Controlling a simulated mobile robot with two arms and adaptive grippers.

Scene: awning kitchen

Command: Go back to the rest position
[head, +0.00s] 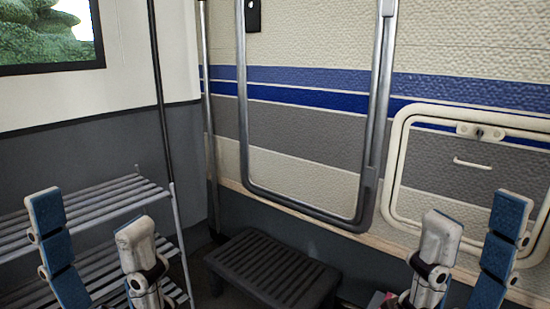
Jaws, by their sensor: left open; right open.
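My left gripper (92,222) is at the lower left of the head view. Its blue-padded finger and its white finger stand upright and well apart, with nothing between them. It shows in front of the slatted rack. My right gripper (472,215) is at the lower right, also pointing up, with its white finger and blue-padded finger apart and nothing between them. It shows in front of the caravan wall. The lower parts of both grippers are cut off by the bottom edge of the picture.
A grey slatted rack (112,202) stands at the left. A dark step stool (272,268) is on the floor in the middle, below a metal-framed panel (300,185) in the striped caravan wall. A cream-framed hatch (400,150) is at the right. A window (50,35) is at the upper left.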

